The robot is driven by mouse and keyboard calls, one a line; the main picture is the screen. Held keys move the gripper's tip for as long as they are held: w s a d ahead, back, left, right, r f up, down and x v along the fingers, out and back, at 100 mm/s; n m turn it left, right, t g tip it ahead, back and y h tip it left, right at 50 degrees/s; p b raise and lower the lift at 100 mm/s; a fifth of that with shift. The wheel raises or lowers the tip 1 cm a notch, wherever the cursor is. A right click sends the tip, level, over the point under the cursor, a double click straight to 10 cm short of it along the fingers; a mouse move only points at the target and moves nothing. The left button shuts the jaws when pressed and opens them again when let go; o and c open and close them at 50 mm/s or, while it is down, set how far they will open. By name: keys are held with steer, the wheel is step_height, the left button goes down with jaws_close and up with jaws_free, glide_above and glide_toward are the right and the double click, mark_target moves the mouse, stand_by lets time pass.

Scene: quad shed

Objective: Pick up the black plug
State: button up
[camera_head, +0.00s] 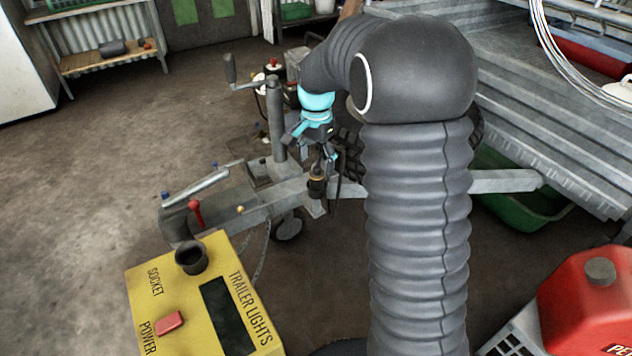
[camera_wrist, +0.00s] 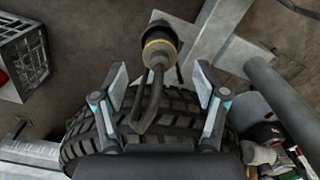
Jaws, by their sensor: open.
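The black plug (camera_head: 317,186) has a brass-coloured ring and sits at the trailer's drawbar, just below my gripper (camera_head: 324,148). In the wrist view the plug (camera_wrist: 160,39) is at the top middle, with its black cable looping down between my fingers. My gripper (camera_wrist: 160,83) is open, with one finger on each side of the cable. The plug's body lies just beyond the fingertips, and the fingers do not appear to grip it. My arm hides part of the area to the right of the plug in the head view.
The grey trailer drawbar (camera_head: 250,207) with its jockey-wheel post (camera_head: 276,120) stands close by. A yellow trailer-lights box (camera_head: 185,290) with a round socket (camera_head: 192,258) is in front. A tyre (camera_wrist: 85,150) lies beneath my gripper. A red fuel can (camera_head: 585,300) is at right.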

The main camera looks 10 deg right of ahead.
mark_target(317, 167)
steer(key=shift+f, duration=2.6)
steer(key=c, duration=1.3)
